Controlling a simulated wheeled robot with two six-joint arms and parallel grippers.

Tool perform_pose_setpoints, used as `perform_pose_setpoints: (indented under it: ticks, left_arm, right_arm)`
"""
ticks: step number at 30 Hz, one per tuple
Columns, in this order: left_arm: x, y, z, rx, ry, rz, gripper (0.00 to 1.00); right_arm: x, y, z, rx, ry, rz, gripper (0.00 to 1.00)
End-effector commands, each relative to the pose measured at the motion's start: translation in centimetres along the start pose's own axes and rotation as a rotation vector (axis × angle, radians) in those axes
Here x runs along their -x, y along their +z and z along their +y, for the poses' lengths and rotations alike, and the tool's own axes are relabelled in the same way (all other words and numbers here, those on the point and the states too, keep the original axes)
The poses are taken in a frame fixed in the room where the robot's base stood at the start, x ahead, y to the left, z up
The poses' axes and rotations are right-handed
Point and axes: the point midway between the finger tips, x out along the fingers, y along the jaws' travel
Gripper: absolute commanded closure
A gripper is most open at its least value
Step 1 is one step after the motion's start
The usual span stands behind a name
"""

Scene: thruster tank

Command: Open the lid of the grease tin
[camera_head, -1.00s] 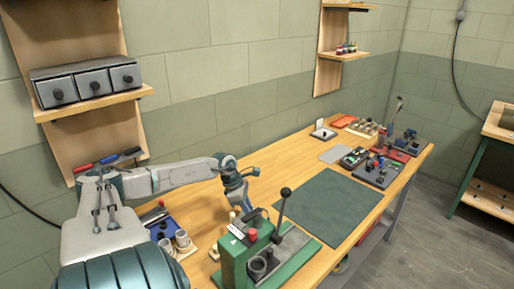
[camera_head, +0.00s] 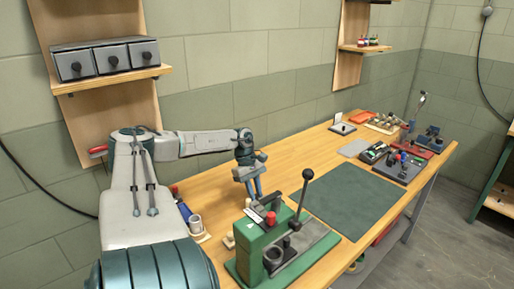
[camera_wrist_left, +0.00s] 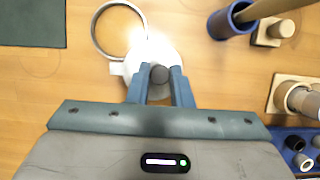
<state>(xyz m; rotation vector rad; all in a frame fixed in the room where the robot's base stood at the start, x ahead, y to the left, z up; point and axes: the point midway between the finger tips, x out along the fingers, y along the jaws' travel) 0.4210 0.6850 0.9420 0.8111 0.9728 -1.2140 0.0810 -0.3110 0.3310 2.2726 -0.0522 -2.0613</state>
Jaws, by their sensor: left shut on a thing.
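My left gripper (camera_wrist_left: 158,90) points down at the bench and its fingers are shut on a small dark knob (camera_wrist_left: 158,73). The knob sits over a pale round lid (camera_wrist_left: 150,52), partly washed out by glare. A thin pale ring (camera_wrist_left: 96,38) lies beside the lid, touching or overlapping it; it looks like the tin's rim, but I cannot tell surely. In the head view my left gripper (camera_head: 255,188) is low over the bench behind the green press; the tin is not clear there. My right gripper is out of view.
The green press (camera_head: 258,245) with its upright lever stands close in front. In the wrist view, a blue cup (camera_wrist_left: 221,25) holding a wooden handle and a wooden block (camera_wrist_left: 289,95) are to the right. A dark green mat (camera_head: 350,205) is bare.

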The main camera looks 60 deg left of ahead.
Motion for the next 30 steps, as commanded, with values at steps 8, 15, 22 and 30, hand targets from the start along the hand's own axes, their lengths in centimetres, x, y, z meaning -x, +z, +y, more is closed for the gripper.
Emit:
perform_pose_setpoints:
  ticks: [8,15,22,30]
  left_arm:
    - [0.08,-0.21,0.03,-0.027,-0.011,0.003,1.0]
    - [0.1,-0.2,0.02,-0.027,-0.011,0.003,1.0]
    - [0.09,-0.18,0.01,-0.027,-0.011,0.002,0.59]
    - [0.41,-0.15,0.0,-0.026,-0.012,0.002,0.59]
  right_arm:
    - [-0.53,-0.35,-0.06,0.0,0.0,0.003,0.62]
    - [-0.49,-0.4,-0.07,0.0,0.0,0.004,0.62]
    - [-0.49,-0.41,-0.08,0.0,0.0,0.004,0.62]
    - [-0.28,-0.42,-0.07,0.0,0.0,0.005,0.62]
